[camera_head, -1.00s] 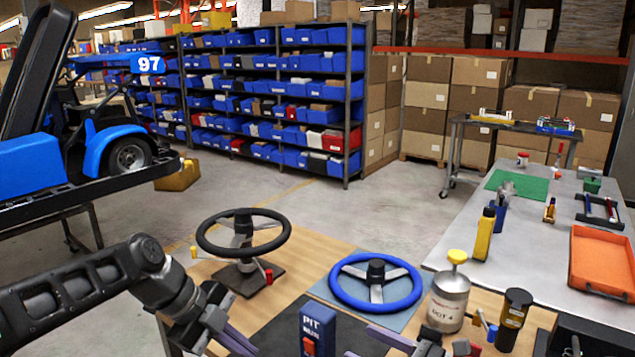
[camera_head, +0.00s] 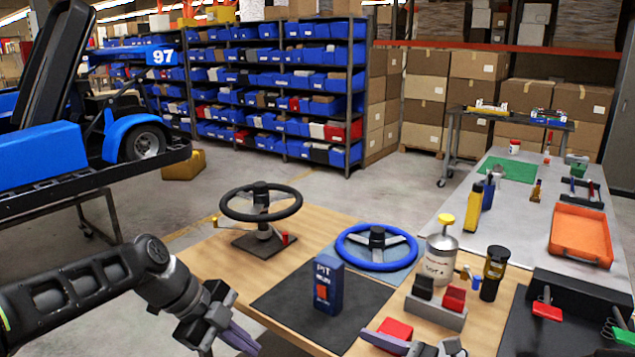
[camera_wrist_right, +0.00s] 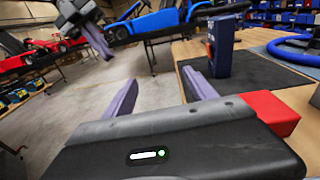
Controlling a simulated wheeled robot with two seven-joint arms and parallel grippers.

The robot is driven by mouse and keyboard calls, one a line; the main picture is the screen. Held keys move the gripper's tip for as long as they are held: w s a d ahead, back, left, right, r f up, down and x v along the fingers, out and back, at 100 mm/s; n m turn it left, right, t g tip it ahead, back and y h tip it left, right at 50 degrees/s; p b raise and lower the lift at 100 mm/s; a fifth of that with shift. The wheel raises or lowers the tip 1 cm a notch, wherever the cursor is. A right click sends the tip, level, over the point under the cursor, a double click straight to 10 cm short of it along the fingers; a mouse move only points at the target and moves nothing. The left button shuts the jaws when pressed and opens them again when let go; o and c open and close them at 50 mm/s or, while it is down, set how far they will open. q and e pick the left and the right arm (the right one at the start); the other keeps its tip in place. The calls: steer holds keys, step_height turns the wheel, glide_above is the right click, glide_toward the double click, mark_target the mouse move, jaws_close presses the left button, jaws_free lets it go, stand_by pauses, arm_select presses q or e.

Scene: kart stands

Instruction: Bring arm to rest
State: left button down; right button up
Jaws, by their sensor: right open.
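My right gripper (camera_wrist_right: 160,80) is open, with two purple fingers apart and nothing between them in the right wrist view. In the head view only part of it shows at the bottom edge, by a red block (camera_head: 396,331). That block also shows beside the gripper body in the right wrist view (camera_wrist_right: 274,110). My left gripper (camera_head: 232,335) hangs at the lower left in the head view, left of the wooden table's front edge. Its purple fingers overlap from this angle, so I cannot tell its opening. I see nothing held in it.
On the wooden table (camera_head: 210,262) stand a dark blue PIT box (camera_head: 327,285), black (camera_head: 261,203) and blue (camera_head: 376,248) steering wheels, a canister (camera_head: 439,258) and a block holder (camera_head: 436,313). An orange tray (camera_head: 580,237) lies on the grey table.

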arm_select(q)
steer(key=s+d+f+n, duration=0.2)
steer(key=f+n, duration=0.4)
steer(key=f, duration=0.7)
steer(key=s+d+f+n, duration=0.3)
steer(key=f+n, duration=0.3)
steer(key=f, duration=0.6)
steer(key=s+f+n+g+y, duration=0.1)
steer(key=s+f+n+y, duration=0.1)
steer(key=s+f+n, duration=1.1)
steer(key=s+f, duration=0.3)
steer(key=s, duration=0.2)
steer(key=shift+d, duration=0.25)
arm_select(e)
steer(key=s+f+n+g+h, duration=0.3)
steer(key=s+f+n, duration=0.4)
steer(key=f, duration=0.5)
steer(key=s+a+f+n+g+h, duration=0.1)
steer(key=s+f+n+g+h, duration=0.2)
steer(key=s+f+n, duration=0.5)
steer(key=s+f+n+g+h, duration=0.3)
steer(key=s+f+n, duration=0.5)
steer(key=f, duration=0.9)
steer(key=shift+s+a+h, duration=0.2)
steer(key=shift+s+h, duration=0.3)
steer(key=shift+s, duration=0.45)
arm_select(q)
steer(key=shift+w+a, duration=0.1)
arm_select(e)
steer(key=shift+w, duration=0.1)
